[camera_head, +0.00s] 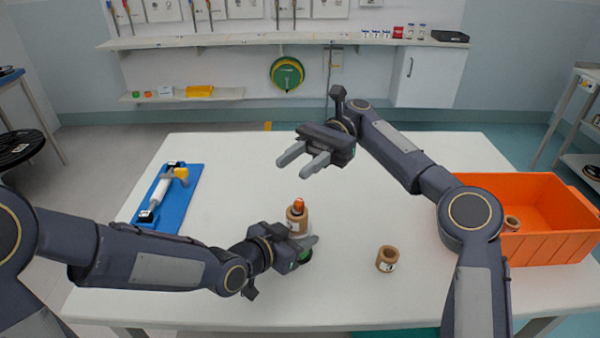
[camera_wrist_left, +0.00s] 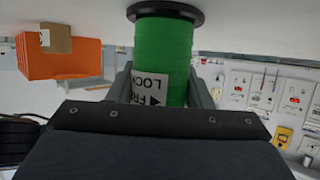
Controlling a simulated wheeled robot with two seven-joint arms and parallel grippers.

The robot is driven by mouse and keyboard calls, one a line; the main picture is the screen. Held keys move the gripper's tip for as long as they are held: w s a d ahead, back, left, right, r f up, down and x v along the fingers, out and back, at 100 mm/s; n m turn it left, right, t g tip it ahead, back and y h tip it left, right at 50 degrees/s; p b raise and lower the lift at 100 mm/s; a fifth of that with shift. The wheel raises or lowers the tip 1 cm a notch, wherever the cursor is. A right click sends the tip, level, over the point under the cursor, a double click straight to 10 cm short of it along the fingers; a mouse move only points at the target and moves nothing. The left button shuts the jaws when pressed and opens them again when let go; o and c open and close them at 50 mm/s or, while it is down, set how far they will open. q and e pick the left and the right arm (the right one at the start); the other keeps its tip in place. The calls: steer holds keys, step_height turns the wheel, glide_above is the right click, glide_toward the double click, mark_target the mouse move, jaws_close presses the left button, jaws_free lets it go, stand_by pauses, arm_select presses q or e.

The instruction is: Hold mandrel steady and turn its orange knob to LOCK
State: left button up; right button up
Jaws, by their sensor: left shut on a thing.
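The mandrel stands upright on the white table. Its orange knob (camera_head: 299,204) is on top, a brown core (camera_head: 297,219) sits below the knob, and green shows low down (camera_head: 304,256). In the left wrist view, upside down, its green body (camera_wrist_left: 163,55) has a black flange and a white label (camera_wrist_left: 150,88) reading LOCK, with an arrow and another word partly hidden. My left gripper (camera_head: 308,246) is shut around the green body, one finger on each side. My right gripper (camera_head: 303,160) is open and empty, above and beyond the knob, apart from it. The knob's setting is not readable.
A loose brown core (camera_head: 387,259) stands right of the mandrel. An orange crate (camera_head: 545,245) at the right edge holds another core (camera_head: 512,223). A blue tray (camera_head: 186,206) with a white and yellow tool lies at the left. The table's far middle is clear.

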mark_target(299, 204)
steer(key=shift+o, duration=0.3)
steer(key=w+d+f+m+t+y, duration=0.3)
steer(key=d+f+m+t+y, duration=0.3)
steer(key=d+f+t, duration=0.25)
steer(key=x, duration=0.3)
steer(key=f+x, duration=0.1)
steer(key=x, duration=0.7)
steer(key=shift+s+f, duration=0.2)
steer(key=shift+s, duration=0.1)
steer(key=shift+c, duration=0.5)
steer(key=shift+d, duration=0.1)
jaws_close()
steer(key=shift+g, duration=0.35)
